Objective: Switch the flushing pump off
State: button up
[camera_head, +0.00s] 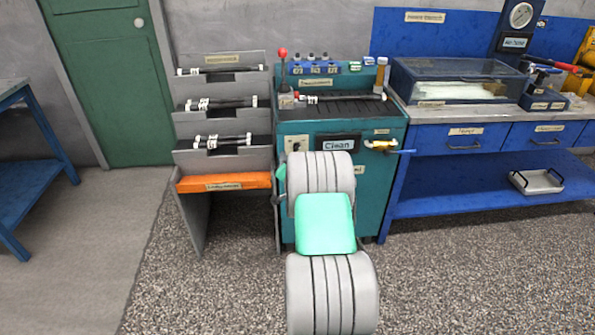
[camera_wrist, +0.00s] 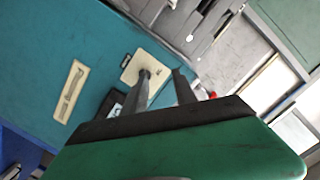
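The teal flushing machine (camera_head: 378,190) stands in the middle of the head view. On its front is a cream switch plate (camera_head: 293,143) with a dark knob (camera_head: 296,146). In the wrist view the cream plate (camera_wrist: 134,66) sits just beyond my gripper (camera_wrist: 161,74). Its two dark fingers are apart with nothing between them. The left fingertip overlaps the knob in the picture and hides most of it, so I cannot tell its setting or whether they touch. My arm hides the gripper in the head view.
A grey rack (camera_head: 190,158) with several dark rods stands left of the machine, with an orange tray (camera_head: 224,182) below. A yellow-handled valve (camera_head: 382,145) juts from the machine's right front. A blue bench (camera_head: 480,208) adjoins the right. The gravel-textured floor ahead is clear.

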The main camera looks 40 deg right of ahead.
aim_at(297, 150)
jog(key=shift+m+t+h, duration=0.3)
jog(key=shift+m+h, duration=0.4)
jog(key=shift+m, duration=0.1)
jog(key=w+d+f, duration=0.1)
jog(key=d, duration=0.1)
jog(key=w+d, duration=0.2)
jog(key=d, duration=0.1)
jog(key=w+d+f+b, duration=0.1)
jog(key=d, duration=0.1)
jog(key=shift+w+d+f, duration=0.25)
jog(key=shift+d+f, duration=0.05)
jog(key=shift+d, duration=0.05)
jog(key=shift+c, duration=0.2)
grip_shut()
